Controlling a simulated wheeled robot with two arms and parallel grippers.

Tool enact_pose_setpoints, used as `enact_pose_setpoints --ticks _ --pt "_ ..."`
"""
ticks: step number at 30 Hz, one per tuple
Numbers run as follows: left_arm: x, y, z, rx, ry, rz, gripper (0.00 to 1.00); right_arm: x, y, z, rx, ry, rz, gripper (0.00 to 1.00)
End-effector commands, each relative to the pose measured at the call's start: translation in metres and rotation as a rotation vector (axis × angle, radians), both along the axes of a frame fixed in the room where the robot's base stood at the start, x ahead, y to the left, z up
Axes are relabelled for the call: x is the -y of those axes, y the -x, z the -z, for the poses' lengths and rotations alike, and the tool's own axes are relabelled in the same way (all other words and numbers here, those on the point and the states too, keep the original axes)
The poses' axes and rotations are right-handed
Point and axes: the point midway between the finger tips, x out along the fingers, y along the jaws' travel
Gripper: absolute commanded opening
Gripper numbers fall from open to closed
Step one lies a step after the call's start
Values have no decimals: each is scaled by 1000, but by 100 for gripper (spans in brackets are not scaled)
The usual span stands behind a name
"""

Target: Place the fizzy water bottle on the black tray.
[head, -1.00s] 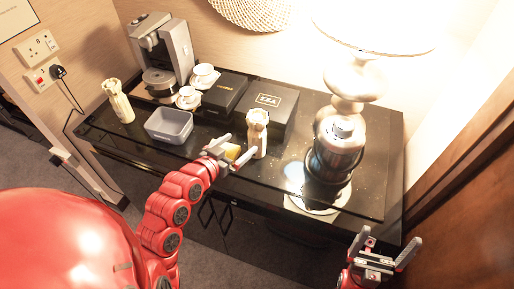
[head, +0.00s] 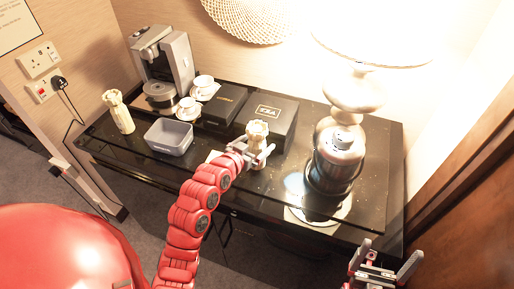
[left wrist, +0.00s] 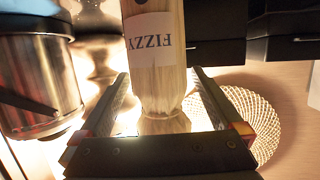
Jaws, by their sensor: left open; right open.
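The fizzy water bottle (head: 257,132) stands upright on the glossy black tabletop, in front of the black boxes. In the left wrist view it fills the upper middle, its white FIZZY label (left wrist: 152,42) upside down. My left gripper (head: 254,152) is open at the bottle, with one finger on each side of it; gaps show in the left wrist view (left wrist: 158,85). My right gripper (head: 386,262) is open and empty, away from the table at lower right. I cannot make out a black tray separate from the dark tabletop.
A grey bin (head: 168,137), a similar pale bottle (head: 119,112), a coffee machine (head: 163,62) and white cups (head: 203,86) stand to the left. Black boxes (head: 270,112) stand behind the bottle. A metal pot (head: 337,160) and lamp (head: 352,92) stand to the right.

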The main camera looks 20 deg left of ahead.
Motion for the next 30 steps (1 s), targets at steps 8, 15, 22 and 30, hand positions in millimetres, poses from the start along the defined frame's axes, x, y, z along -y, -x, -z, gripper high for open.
enact_pose_setpoints --ticks 8,15,22,30 --pt "0 -1 1 0 0 0 95 0 0 0 0 0 0 100" --pt "0 -1 1 0 1 0 51 0 0 0 0 0 0 100" --pt "0 -1 1 0 1 0 10 0 0 0 0 0 0 100" --pt "0 -1 1 0 1 0 0 0 0 0 0 0 0 100"
